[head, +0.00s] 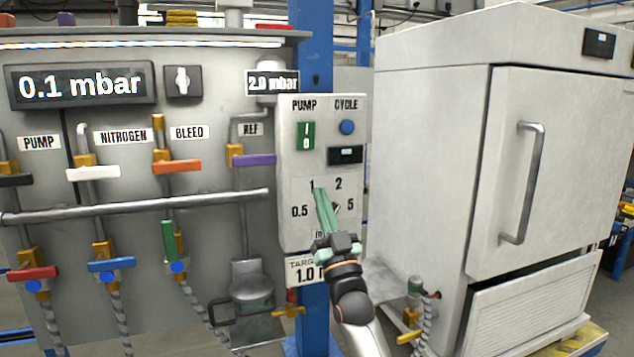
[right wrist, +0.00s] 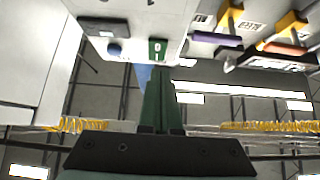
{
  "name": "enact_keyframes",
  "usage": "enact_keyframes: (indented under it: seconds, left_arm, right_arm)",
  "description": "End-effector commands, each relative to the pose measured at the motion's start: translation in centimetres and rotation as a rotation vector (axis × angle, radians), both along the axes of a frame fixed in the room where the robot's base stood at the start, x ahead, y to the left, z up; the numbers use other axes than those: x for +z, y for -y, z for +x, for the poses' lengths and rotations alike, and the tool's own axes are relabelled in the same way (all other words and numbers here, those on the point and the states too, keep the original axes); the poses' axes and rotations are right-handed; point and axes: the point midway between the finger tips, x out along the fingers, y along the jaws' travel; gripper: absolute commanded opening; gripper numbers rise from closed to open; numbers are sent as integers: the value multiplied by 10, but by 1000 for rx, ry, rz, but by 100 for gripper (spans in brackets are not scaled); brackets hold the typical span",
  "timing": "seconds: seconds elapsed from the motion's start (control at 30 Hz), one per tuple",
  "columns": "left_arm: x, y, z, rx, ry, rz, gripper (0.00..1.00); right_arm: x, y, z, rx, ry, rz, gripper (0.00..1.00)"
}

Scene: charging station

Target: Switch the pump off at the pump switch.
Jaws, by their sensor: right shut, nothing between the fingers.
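The pump switch (head: 306,135) is a green rocker marked I and O, under the word PUMP on the pale control box (head: 286,215). It also shows in the right wrist view (right wrist: 157,47), beyond the fingertips. My right gripper (head: 319,191) has long green fingers, shut together with nothing between them. In the head view its tips point up and lie below the switch, over the dial numbers, partly hiding the dial. In the right wrist view the gripper (right wrist: 158,75) looks apart from the switch. My left gripper is not in view.
A blue CYCLE button (head: 347,127) and a small dark display (head: 345,155) sit close to the switch. Valves with coloured handles and a pipe (head: 140,208) fill the left panel. Its display (head: 80,85) reads 0.1 mbar. A large pale cabinet (head: 425,150) stands right.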

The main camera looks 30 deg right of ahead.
Motion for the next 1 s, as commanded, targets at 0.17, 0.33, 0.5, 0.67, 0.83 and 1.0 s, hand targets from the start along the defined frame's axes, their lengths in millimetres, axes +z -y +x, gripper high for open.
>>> enact_keyframes:
  seconds: [0.17, 0.33, 0.5, 0.67, 0.83, 1.0]
  left_arm:
    - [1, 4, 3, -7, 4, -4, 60]
    - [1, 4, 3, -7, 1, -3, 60]
    - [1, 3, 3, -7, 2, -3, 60]
    - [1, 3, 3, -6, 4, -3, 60]
    - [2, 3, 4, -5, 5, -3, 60]
    - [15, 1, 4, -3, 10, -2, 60]
  right_arm:
    - [-16, -3, -11, 0, -1, 0, 0]
    - [-19, -3, -14, -1, 0, 1, 0]
    - [-18, -3, -14, 0, 0, 1, 0]
    - [-18, -3, -14, 0, 0, 1, 0]
    - [-20, -4, -13, 1, -5, 0, 0]
    - [-59, -21, -9, 34, -131, -8, 0]
